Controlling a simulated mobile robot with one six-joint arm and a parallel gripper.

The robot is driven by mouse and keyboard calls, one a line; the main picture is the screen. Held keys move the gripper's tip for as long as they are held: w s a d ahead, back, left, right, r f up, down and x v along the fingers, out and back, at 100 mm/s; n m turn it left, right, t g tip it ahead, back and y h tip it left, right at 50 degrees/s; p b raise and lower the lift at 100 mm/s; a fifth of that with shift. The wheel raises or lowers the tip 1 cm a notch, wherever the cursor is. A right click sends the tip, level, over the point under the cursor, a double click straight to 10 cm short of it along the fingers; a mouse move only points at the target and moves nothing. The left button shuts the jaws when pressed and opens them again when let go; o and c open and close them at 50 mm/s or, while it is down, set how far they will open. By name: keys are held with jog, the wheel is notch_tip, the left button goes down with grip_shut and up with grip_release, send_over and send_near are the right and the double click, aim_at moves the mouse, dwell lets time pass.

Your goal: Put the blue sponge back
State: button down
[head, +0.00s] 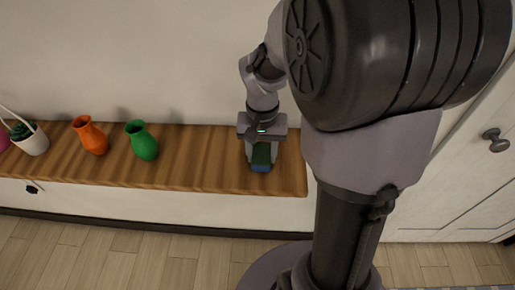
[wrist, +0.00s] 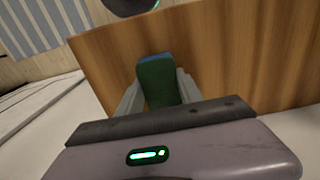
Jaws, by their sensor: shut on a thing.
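The blue sponge (head: 261,168) shows a green face and a blue part at its front lower end in the head view. In the wrist view the sponge (wrist: 157,80) is mostly green with a blue strip at its far end. My gripper (head: 262,155) points down over the right end of the wooden shelf (head: 205,165) and is shut on the sponge, one finger on each side. In the wrist view the fingers of my gripper (wrist: 158,92) flank it. I cannot tell whether the sponge touches the shelf.
A green vase (head: 141,142), an orange vase (head: 91,136) and a white plant pot (head: 34,144) stand on the shelf to the left. Bare shelf lies between the green vase and my gripper. A door with a dark knob (head: 495,140) is at the right.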

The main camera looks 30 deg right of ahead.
jog(key=shift+f, duration=0.2)
jog(key=c, duration=0.8)
grip_release()
jog(key=shift+o, duration=0.2)
jog(key=shift+r, duration=0.1)
